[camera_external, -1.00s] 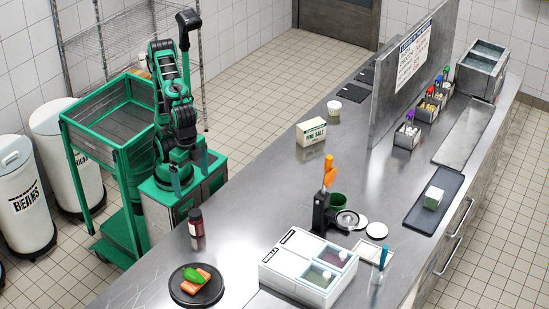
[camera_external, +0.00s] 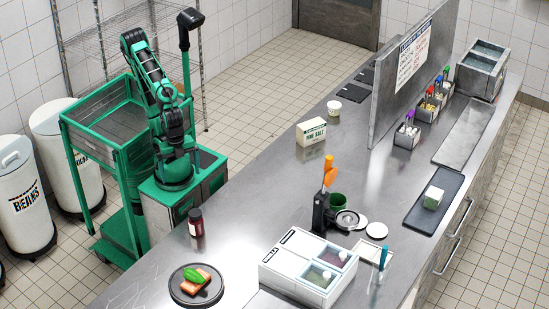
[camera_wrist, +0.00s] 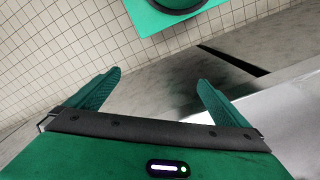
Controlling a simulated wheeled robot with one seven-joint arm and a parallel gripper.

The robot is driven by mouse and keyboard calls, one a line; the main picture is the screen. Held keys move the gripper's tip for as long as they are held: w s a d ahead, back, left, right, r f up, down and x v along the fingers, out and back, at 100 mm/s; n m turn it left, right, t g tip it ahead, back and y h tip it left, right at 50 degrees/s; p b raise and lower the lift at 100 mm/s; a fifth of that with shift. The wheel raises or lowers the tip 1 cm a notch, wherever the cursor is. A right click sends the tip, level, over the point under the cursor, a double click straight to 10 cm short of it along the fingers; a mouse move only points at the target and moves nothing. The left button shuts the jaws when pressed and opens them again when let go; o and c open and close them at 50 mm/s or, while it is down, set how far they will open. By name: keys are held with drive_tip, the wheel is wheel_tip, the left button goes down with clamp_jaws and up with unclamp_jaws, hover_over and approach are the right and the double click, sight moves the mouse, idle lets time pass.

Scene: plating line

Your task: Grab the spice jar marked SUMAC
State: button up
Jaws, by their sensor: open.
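A small dark red jar with a black lid (camera_external: 196,222) stands upright on the near left part of the steel counter, close to the edge by my base. Its label is too small to read, so I cannot tell whether it says SUMAC. My gripper (camera_wrist: 155,95) shows in the wrist view with its two green fingers wide apart and nothing between them. No jar is in the wrist view. In the external view my arm is folded above my base, apart from the jar, and the fingers are hard to make out.
A round dark plate with food (camera_external: 211,296) lies in front of the jar. A white container box (camera_external: 278,273), an orange-handled press (camera_external: 322,212) and a FINE SALT box (camera_external: 311,131) stand on the counter. A green cart (camera_external: 77,133) is left of my base.

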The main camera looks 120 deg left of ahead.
idle(0.4)
drive_tip(key=shift+w+f, duration=0.15)
drive_tip(key=shift+w, duration=0.2)
drive_tip(key=shift+c, duration=0.6)
drive_tip(key=shift+w+f, duration=0.15)
drive_tip(key=shift+w, duration=0.15)
drive_tip(key=c, duration=0.9)
